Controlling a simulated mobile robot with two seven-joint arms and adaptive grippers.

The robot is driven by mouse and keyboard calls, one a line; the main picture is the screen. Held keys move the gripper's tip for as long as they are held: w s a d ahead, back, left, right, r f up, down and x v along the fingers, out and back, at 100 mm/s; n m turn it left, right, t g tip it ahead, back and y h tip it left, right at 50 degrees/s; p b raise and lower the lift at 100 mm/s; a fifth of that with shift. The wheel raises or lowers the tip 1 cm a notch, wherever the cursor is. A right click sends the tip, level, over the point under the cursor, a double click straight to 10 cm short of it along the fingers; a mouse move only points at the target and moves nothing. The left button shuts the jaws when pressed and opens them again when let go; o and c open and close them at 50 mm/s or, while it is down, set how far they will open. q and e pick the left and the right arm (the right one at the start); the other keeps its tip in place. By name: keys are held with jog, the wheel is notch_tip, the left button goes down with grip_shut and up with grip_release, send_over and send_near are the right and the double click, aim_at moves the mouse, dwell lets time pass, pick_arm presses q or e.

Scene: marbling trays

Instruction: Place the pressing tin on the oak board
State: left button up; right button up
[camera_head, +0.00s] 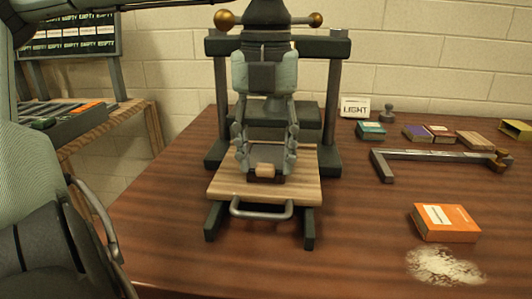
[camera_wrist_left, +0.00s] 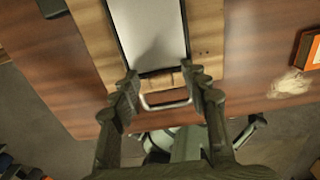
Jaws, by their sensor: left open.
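The pressing tin (camera_head: 265,156) is a dark, flat, rectangular tin with a grey top and a small light wooden block at its front. It rests on the oak board (camera_head: 225,188), a pale wooden board with a metal handle at its front edge, in the dark press. In the left wrist view the tin shows its grey top (camera_wrist_left: 153,35) and dark rim, with the board (camera_wrist_left: 205,40) around it. My left gripper (camera_head: 266,158) points down over the board. Its fingers are open, one on each side of the tin's front end, apparently apart from it. My right gripper is not in view.
The dark press (camera_head: 333,100) has posts on both sides of the board. An orange box (camera_head: 445,222) and white powder (camera_head: 445,266) lie front right. A dark angled metal bar (camera_head: 435,155) and small boxes lie behind.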

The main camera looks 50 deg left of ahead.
pick_arm(q)
jog(key=shift+r, duration=0.6)
notch_tip(320, 180, up, 11)
jog(key=shift+p, duration=0.3)
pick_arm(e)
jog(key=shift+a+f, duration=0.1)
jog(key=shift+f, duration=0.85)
